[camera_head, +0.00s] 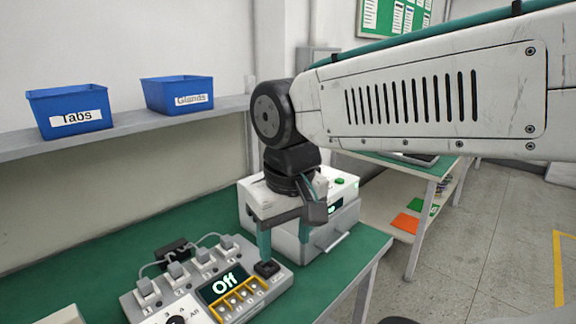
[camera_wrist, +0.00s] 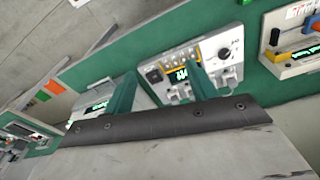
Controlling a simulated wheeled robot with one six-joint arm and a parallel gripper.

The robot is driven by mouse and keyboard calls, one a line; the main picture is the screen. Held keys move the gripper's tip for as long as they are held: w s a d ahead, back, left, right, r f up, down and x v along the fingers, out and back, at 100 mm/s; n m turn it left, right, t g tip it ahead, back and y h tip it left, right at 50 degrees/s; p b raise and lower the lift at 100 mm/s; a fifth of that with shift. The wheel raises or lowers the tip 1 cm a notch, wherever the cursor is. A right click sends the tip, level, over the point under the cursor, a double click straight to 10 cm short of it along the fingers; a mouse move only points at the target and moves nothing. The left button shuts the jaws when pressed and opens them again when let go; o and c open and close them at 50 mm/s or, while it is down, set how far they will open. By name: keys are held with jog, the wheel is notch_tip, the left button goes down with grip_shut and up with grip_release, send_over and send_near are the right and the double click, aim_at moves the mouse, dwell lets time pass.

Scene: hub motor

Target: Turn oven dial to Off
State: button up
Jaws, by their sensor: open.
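My gripper (camera_head: 285,254) points down over the green bench, its two teal fingers apart and nothing seen between them. A white box (camera_head: 256,208) with a green button and a lit green display stands behind the fingers, partly hidden; it may be the oven. No dial on it can be made out. In front, a grey control panel (camera_head: 201,261) has a display (camera_head: 224,284) reading "Off". A black knob (camera_head: 267,268) sits at its right corner, by the left fingertip; contact cannot be told. In the wrist view this knob (camera_wrist: 153,76) appears between the fingers (camera_wrist: 162,72).
The panel carries several switches, yellow-framed buttons and a round dial (camera_head: 175,320) cut by the frame edge. Blue bins "Tabs" (camera_head: 70,105) and "Glands" (camera_head: 178,95) stand on a shelf (camera_head: 128,124) at the wall. Floor (camera_head: 500,230) is open at the right.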

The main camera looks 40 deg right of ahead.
jog(key=w+d+r+m+g+h, duration=0.1)
jog(key=w+d+r+m, duration=0.1)
jog(key=w+d+m, duration=0.65)
jog(key=w+d+r+m+h, duration=0.25)
jog(key=w+d, duration=0.75)
jog(key=w, duration=0.5)
jog(key=w+d+f+m, duration=0.2)
jog(key=w+d, duration=0.1)
jog(key=d, duration=0.4)
jog(key=w+d+f+m+g, duration=0.1)
jog(key=w+d+f+m, duration=0.2)
jog(key=d, duration=0.3)
jog(key=w+d+f+m, duration=0.2)
jog(key=w+d, duration=0.2)
jog(key=d, duration=0.3)
jog(key=shift+m+h, duration=0.25)
jog(key=shift+m, duration=0.05)
jog(key=x, duration=0.7)
jog(key=shift+s+d, duration=0.15)
jog(key=shift+s, duration=0.1)
jog(key=shift+d+f, duration=0.15)
jog(key=shift+f, duration=0.2)
jog(key=c, duration=1)
